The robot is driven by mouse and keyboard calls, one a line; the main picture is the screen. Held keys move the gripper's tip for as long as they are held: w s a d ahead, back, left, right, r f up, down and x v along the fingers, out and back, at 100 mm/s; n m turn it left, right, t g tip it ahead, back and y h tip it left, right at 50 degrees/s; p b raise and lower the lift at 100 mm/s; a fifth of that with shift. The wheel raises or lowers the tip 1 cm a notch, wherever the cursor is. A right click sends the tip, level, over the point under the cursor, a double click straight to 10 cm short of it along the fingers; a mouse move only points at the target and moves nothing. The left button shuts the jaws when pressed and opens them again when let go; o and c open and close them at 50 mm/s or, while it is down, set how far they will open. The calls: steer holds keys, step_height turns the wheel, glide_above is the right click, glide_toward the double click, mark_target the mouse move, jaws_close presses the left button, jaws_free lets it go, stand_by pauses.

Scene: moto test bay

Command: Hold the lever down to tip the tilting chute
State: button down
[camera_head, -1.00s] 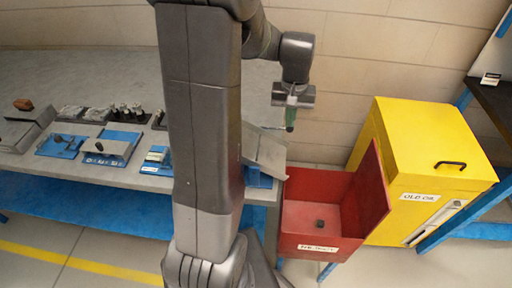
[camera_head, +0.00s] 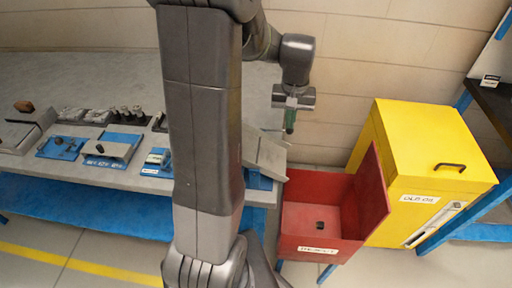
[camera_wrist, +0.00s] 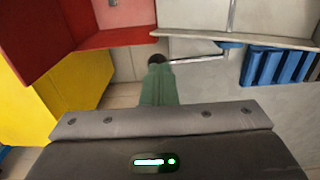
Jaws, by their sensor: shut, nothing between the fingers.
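The tilting chute (camera_head: 264,156) is a grey sloped channel at the right end of the bench, its low edge over the red bin. In the wrist view the chute (camera_wrist: 235,20) fills the upper right. The lever is a thin rod (camera_wrist: 195,58) with a dark round knob (camera_wrist: 157,60). My gripper (camera_head: 290,128) hangs fingers down beside the chute, at the lever's outer end. In the wrist view its green fingers (camera_wrist: 158,75) are together, with the knob right at their tips. I cannot tell whether they touch it. Nothing is held.
The red bin (camera_head: 309,243) stands below the chute's end with a small dark piece (camera_head: 320,225) in it. A yellow cabinet (camera_head: 420,150) stands to its right. The bench (camera_head: 105,180) holds blue trays and several small parts at left. A wall lies behind my gripper.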

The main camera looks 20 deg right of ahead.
step_height(320, 180, up, 8)
steer(key=p, duration=0.6)
steer(key=shift+r, duration=0.1)
stand_by(0.5)
